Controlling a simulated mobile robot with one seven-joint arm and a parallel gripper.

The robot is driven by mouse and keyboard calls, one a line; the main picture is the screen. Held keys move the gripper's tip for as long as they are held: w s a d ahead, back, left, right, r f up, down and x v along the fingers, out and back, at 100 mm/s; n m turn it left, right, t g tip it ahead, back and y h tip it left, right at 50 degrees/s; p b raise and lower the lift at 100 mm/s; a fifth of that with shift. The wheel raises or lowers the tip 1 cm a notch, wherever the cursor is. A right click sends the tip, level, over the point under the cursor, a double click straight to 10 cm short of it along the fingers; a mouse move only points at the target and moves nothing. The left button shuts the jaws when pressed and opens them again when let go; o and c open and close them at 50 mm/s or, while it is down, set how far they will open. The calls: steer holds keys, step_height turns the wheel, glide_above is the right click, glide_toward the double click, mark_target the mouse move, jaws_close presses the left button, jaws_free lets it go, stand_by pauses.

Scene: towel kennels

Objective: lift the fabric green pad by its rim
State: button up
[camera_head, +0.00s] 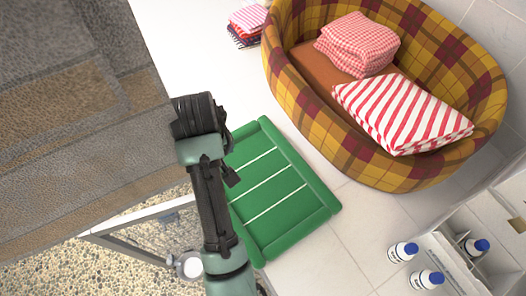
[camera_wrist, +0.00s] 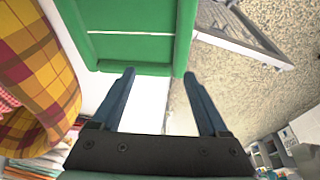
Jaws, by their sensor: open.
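The fabric green pad (camera_head: 285,208) lies flat on the pale tiled floor, with a raised rim and thin white lines across it. My arm covers its left part in the head view. In the wrist view the pad (camera_wrist: 135,48) fills the upper middle, with its near rim and one corner showing. My gripper (camera_wrist: 159,74) is open and empty. Its two dark fingertips appear close to that near rim, one over the rim and one by the corner. I cannot tell whether they touch it. The gripper's fingers are not clear in the head view.
A plaid pet bed (camera_head: 290,85) with a striped cushion (camera_head: 405,112) and a checked towel (camera_head: 357,45) stands right of the pad. Folded towels (camera_head: 247,22) lie at the top. A box with bottles (camera_head: 428,279) is at lower right. A metal frame (camera_head: 135,222) borders gravel on the left.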

steer(key=s+f+g, duration=0.1)
steer(key=f, duration=0.2)
steer(key=s+f+g, duration=0.1)
steer(key=s+f, duration=0.1)
steer(key=f, duration=0.1)
steer(key=s+f+n+g+h, duration=0.1)
steer(key=s+f, duration=0.1)
steer(key=shift+s+d+f, duration=0.2)
steer(key=shift+s+f, duration=0.05)
steer(key=shift+f, duration=0.15)
steer(key=shift+s+d+f+p, duration=0.15)
steer(key=shift+f+p, duration=0.4)
steer(key=shift+f, duration=0.95)
steer(key=shift+s+a+f+p, duration=0.1)
steer(key=shift+f+p, duration=0.45)
steer(key=shift+f, duration=0.95)
jaws_close()
